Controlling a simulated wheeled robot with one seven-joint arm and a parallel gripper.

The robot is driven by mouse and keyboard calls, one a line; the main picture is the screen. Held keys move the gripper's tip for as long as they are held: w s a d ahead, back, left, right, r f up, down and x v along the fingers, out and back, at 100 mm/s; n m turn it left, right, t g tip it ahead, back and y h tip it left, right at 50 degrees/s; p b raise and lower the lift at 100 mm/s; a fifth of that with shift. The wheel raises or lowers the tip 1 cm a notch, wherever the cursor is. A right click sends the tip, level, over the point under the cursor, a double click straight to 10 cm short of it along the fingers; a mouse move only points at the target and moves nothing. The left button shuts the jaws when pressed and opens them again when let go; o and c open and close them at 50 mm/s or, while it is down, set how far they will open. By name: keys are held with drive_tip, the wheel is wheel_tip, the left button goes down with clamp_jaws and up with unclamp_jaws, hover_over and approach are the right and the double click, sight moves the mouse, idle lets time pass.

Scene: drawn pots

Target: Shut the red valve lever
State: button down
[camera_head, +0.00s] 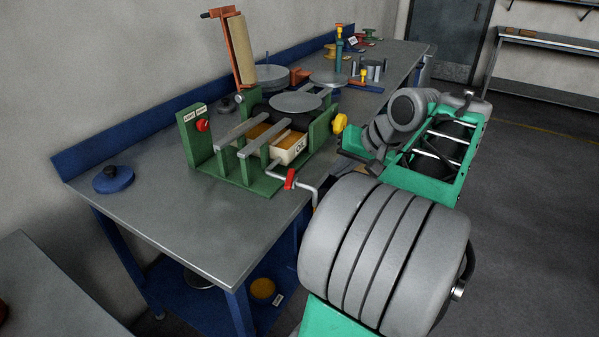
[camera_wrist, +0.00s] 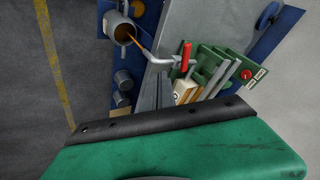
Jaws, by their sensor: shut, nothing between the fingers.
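The red valve lever (camera_head: 290,179) sits on a grey bent pipe (camera_head: 307,188) at the front of the green press (camera_head: 236,180). In the wrist view the red lever (camera_wrist: 186,54) sticks out crosswise from the pipe (camera_wrist: 161,60). An orange stream (camera_wrist: 137,45) runs from the spout into a grey bucket (camera_wrist: 118,27). My gripper (camera_wrist: 163,76) shows in the wrist view as two thin grey fingers, close together and empty. In the picture they lie just below the pipe, left of the lever. No contact with the lever shows. My arm hides the gripper in the head view.
The press holds a cream box labelled "OIL" (camera_head: 289,146), a red switch (camera_head: 203,125) and a yellow knob (camera_head: 340,123). A blue disc (camera_head: 113,179) lies on the grey bench (camera_head: 180,221).

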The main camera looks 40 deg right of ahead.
sight(290, 180)
drive_tip(key=w+a+f+b, duration=0.1)
drive_tip(key=w+a+f, duration=0.2)
drive_tip(key=w+f, duration=0.4)
drive_tip(key=shift+w+a+b, duration=0.35)
drive_tip(key=shift+w+a, duration=0.05)
drive_tip(key=shift+w, duration=0.65)
